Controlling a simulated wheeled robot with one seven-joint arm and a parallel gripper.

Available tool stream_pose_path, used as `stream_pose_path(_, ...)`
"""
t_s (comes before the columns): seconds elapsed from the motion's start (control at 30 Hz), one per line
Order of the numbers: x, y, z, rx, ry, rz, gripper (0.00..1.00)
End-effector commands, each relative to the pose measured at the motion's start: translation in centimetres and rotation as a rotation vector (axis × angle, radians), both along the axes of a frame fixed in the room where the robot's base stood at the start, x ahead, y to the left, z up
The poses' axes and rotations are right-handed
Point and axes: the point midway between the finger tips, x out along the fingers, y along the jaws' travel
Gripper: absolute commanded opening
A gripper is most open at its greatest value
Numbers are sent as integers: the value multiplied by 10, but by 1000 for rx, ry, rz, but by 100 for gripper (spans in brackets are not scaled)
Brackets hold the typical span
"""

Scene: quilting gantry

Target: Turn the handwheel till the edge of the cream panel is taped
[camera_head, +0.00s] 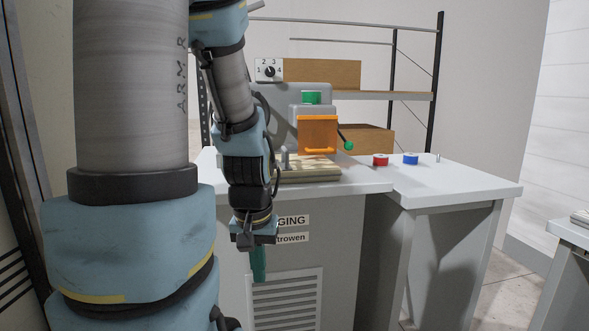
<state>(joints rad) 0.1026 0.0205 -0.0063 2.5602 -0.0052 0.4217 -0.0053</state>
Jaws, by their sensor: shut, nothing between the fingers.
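The machine (285,110) stands on a white-topped bench. A black crank with a green knob (348,145) sticks out on its right side; this looks like the handwheel, but the wheel itself is mostly hidden behind an orange guard (317,132). A cream panel (308,172) lies on the bench top under the guard. Its left part is hidden by my arm, and I cannot tell whether its edge is taped. My gripper (258,265) is shut and empty, pointing down in front of the bench front, below the top's level and apart from the crank.
A green roll (311,97) sits above the guard. A numbered dial (269,69) is at the machine's upper left. A red roll (380,159), a blue roll (410,158) and a small peg (437,157) stand on the right bench (465,182). Shelves with boxes stand behind.

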Motion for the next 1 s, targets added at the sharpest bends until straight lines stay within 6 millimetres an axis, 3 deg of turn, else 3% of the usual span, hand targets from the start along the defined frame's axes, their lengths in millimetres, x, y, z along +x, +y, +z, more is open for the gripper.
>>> stream_pose_path(0.27,0,0,0,0,0,0,0)
stream_pose_path(0.57,1,-6,-17,0,0,-2,0)
stream_pose_path(1.0,1,-8,-25,0,0,-1,0)
